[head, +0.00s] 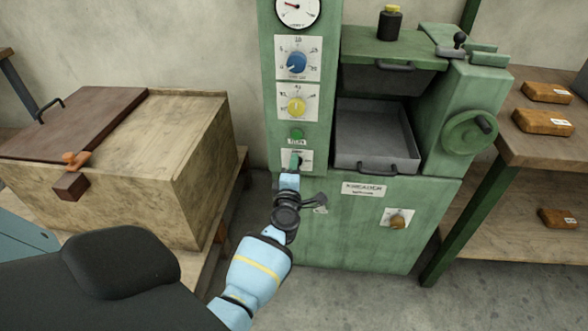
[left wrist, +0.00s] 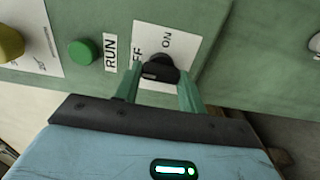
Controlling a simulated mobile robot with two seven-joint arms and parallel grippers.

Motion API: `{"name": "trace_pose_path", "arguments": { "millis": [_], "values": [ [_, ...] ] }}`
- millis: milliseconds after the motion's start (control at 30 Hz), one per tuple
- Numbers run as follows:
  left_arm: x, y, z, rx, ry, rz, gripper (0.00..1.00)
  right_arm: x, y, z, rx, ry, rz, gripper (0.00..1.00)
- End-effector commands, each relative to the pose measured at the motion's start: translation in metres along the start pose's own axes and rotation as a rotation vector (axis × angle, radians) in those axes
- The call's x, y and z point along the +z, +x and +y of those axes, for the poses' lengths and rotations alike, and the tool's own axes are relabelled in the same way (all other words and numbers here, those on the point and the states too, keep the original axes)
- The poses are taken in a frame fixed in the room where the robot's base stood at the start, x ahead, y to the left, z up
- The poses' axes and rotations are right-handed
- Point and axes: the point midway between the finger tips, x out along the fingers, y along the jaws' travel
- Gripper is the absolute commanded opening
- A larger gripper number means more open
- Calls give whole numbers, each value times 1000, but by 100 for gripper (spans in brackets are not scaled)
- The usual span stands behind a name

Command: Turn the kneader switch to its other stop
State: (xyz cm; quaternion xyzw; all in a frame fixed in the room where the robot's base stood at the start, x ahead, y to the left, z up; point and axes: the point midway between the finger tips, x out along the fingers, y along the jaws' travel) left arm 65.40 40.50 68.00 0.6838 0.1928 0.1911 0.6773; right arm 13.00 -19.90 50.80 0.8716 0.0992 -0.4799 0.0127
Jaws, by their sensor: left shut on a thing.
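The kneader switch is a small black knob (left wrist: 160,66) on a white plate (left wrist: 172,42) marked OFF and ON in the left wrist view. In the head view its white plate (head: 308,158) sits low on the green panel, under the green RUN button (head: 297,134). My left gripper (left wrist: 158,78) has one green finger on each side of the knob and is shut on it. In the head view the left gripper (head: 293,168) reaches the plate from below and hides most of the knob. I cannot clearly tell which mark the knob points to. My right gripper is not in view.
Above the switch are a yellow knob (head: 297,107), a blue knob (head: 297,62) and a gauge (head: 298,9). A brown knob (head: 398,222) is lower right. A wooden chest (head: 205,150) stands left; a shelf (head: 538,155) with wrapped blocks stands right.

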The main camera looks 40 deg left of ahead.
Motion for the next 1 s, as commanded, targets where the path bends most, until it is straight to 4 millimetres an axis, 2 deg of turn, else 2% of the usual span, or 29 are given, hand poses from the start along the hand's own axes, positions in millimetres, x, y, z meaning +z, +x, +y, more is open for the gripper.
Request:
{"name": "trace_pose_path", "arguments": {
  "millis": [333,367,500,833,1000],
  "values": [
    [0,0,-1,-1,-2,0,17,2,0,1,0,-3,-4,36],
    [0,0,-1,-1,-1,0,43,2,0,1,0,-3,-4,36],
    [0,0,0,-1,-1,0,61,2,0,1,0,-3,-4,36],
    [0,-2,0,-1,-1,0,62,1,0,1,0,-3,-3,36],
    [0,-21,0,-2,-2,-1,62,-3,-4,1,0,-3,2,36]
  ]
}}
